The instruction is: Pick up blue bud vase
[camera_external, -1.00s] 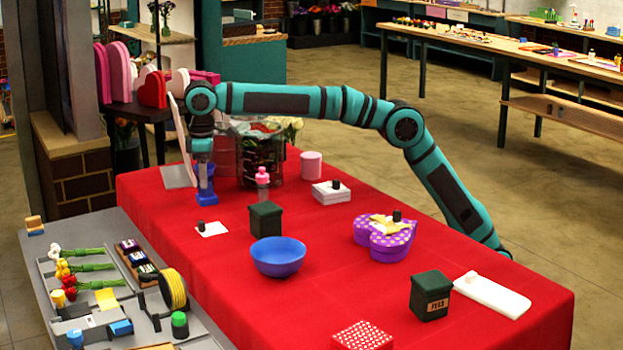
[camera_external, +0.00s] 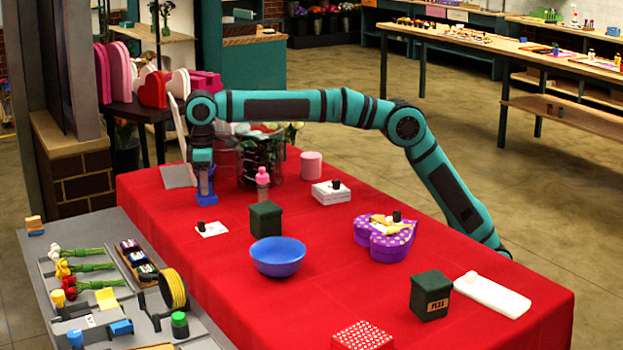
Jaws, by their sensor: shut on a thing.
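The blue bud vase (camera_external: 207,199) stands on the red-covered table (camera_external: 330,290) near its far left end. Its wide blue base shows; its upper part is hidden by my gripper. My gripper (camera_external: 205,180) points straight down over the vase with its fingers around the vase's neck. It is shut on the vase. The base appears to be at the tabletop; I cannot tell whether it is touching.
A pink bottle (camera_external: 263,184) stands close to the right, and a white card (camera_external: 211,229) lies in front. A dark green box (camera_external: 265,218) and a blue bowl (camera_external: 278,256) stand nearer. A glass container with flowers (camera_external: 258,160) is behind. Bare red cloth lies at the front left.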

